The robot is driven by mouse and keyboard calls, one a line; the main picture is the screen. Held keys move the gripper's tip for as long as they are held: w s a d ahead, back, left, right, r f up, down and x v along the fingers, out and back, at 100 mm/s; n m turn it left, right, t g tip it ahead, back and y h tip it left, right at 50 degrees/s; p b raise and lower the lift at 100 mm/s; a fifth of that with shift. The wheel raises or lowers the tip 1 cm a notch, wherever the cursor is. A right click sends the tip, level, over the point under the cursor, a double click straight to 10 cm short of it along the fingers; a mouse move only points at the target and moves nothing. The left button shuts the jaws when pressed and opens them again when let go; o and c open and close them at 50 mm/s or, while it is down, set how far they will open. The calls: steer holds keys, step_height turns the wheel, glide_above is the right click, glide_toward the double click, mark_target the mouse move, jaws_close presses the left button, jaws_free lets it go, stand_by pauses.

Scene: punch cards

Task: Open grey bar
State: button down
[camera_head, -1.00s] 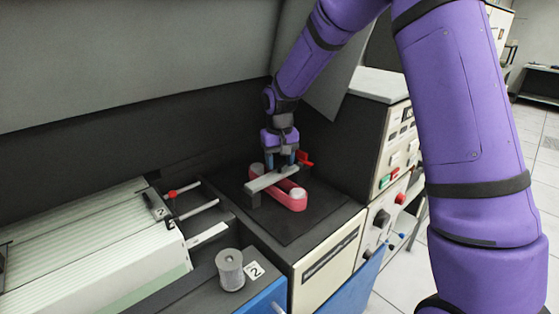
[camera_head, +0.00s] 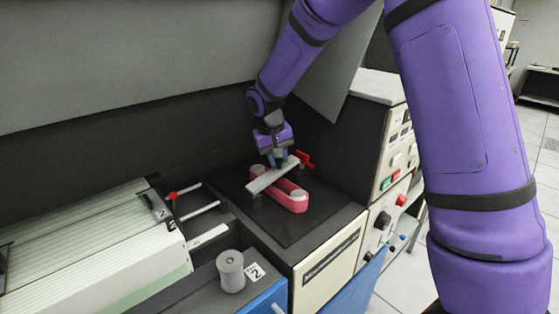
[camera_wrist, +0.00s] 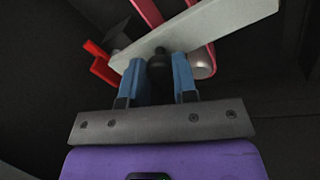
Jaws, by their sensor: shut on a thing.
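The grey bar (camera_head: 264,180) lies across a pink looped band (camera_head: 290,200) on the dark top of the machine. It appears tilted, its far right end higher than its near left end. In the wrist view the bar (camera_wrist: 205,32) runs diagonally, with a black knob (camera_wrist: 158,66) on it. My gripper (camera_head: 279,160) is at the bar's far half. Its blue fingers (camera_wrist: 159,80) are shut on the black knob. The fingertips are partly hidden in the head view.
A red lever (camera_head: 305,158) stands close behind my gripper. A grey spool (camera_head: 231,270) and a "2" label are at the front. A control panel (camera_head: 392,150) rises on the right, and a dark wall stands behind.

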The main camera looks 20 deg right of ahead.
mark_target(269, 175)
steer(key=a+r+h, duration=0.1)
steer(key=s+a+r+t+h, duration=0.1)
steer(key=a+h, duration=0.1)
steer(key=shift+s+r+t+h, duration=0.1)
steer(key=shift+r+t+h, duration=0.2)
steer(key=shift+r, duration=0.05)
steer(key=s+a+t+h, duration=0.4)
steer(key=a+h, duration=0.5)
steer(key=h, duration=0.1)
steer(key=shift+a+r+h, duration=0.3)
steer(key=shift+a+r, duration=0.1)
steer(key=shift+r, duration=0.05)
steer(key=shift+s, duration=0.1)
steer(key=c, duration=0.9)
jaws_free()
steer(key=v, duration=1)
steer(key=shift+s+a, duration=0.25)
steer(key=shift+a, duration=0.1)
